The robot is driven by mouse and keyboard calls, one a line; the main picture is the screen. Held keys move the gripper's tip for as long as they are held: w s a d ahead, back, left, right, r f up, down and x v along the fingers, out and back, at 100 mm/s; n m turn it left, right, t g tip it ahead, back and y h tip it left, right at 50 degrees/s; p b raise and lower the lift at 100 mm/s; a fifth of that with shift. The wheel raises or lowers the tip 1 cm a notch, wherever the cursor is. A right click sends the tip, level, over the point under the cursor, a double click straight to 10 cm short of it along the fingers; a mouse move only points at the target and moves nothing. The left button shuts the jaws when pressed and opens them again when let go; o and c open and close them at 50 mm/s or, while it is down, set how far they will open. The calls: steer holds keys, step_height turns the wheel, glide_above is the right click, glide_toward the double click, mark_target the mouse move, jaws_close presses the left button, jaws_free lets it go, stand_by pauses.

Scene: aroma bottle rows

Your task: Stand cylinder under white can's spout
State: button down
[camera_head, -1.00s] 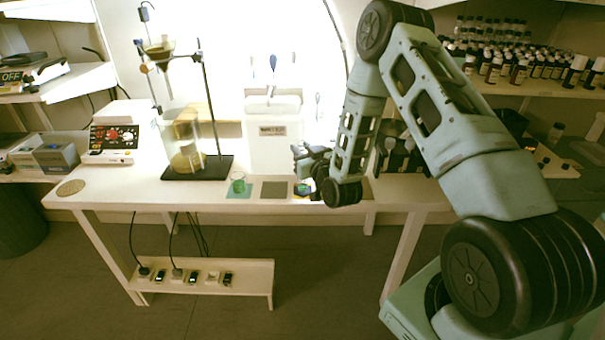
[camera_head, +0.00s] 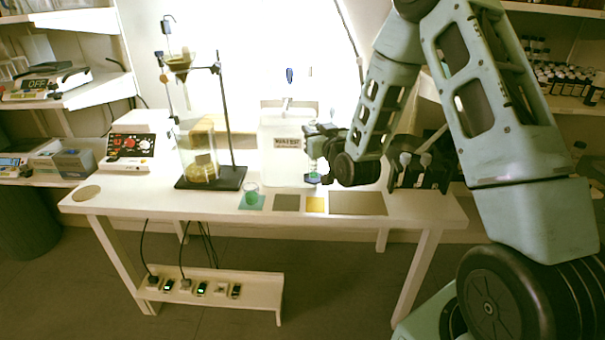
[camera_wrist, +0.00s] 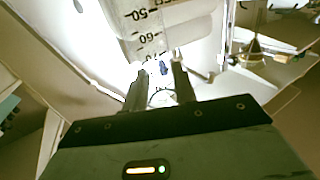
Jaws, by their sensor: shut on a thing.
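In the wrist view the two fingers (camera_wrist: 158,82) close on the cylinder (camera_wrist: 142,28), whose black scale marks read 50, 60 and 70. It looks upright in the head view, its base apart from the yellow mat (camera_head: 315,204). The white can (camera_head: 280,168) is a boxy container with a label, at the back of the table. Its spout cannot be made out clearly.
Grey mats (camera_head: 286,202) (camera_head: 357,203) flank the yellow one. A stand with glassware (camera_head: 212,183) is left of the can. A dark rack (camera_head: 418,177) stands right of my gripper. The table's front strip is mostly clear.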

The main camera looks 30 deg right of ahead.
steer(key=s+a+f+b, duration=0.1)
steer(key=s+a+b, duration=0.3)
steer(key=a, duration=0.4)
steer(key=s+a+f+h+b, duration=0.1)
steer(key=s+a+b, duration=0.3)
steer(key=a, duration=0.4)
steer(key=shift+s+m, duration=0.3)
steer(key=shift+s, duration=0.15)
steer(key=w+d, duration=1)
steer(key=w, duration=0.4)
step_height(320, 180, down, 8)
steer(key=shift+w+a, duration=0.15)
steer(key=shift+r, duration=0.1)
